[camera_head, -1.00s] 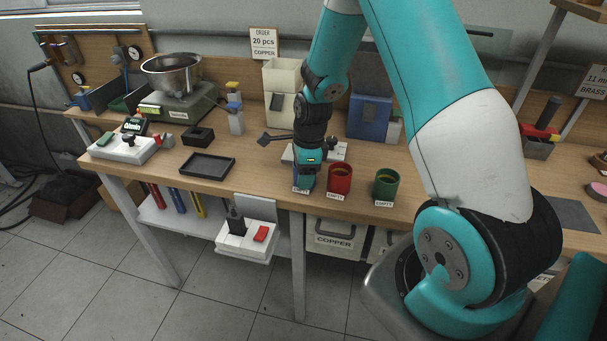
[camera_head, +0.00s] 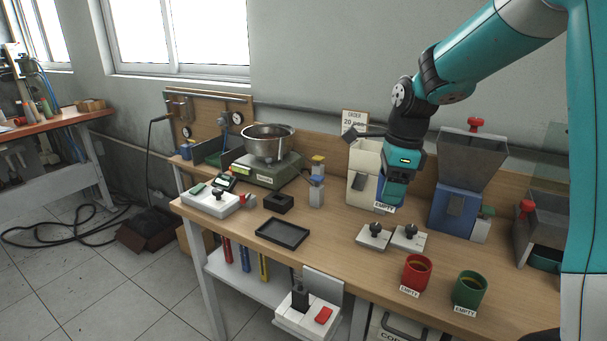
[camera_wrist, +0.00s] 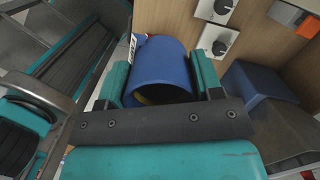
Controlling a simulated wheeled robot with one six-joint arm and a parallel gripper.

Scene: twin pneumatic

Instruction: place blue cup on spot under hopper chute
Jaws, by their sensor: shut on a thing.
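The blue cup (camera_wrist: 160,60) is between the two fingers of my gripper (camera_wrist: 162,80) in the wrist view, and the gripper is shut on it. In the head view my gripper (camera_head: 394,193) hangs at the cream hopper (camera_head: 362,160), in front of its right side. Only a sliver of the cup and its white EMPTY label (camera_head: 384,208) show there. I cannot tell the cup's exact height, and no marked spot is clear.
Two white plates with black knobs (camera_head: 375,238) (camera_head: 408,238) lie in front of my gripper. A red cup (camera_head: 416,273) and a green cup (camera_head: 469,292) stand near the front edge. A black tray (camera_head: 283,233) and a scale with a steel bowl (camera_head: 268,142) are left.

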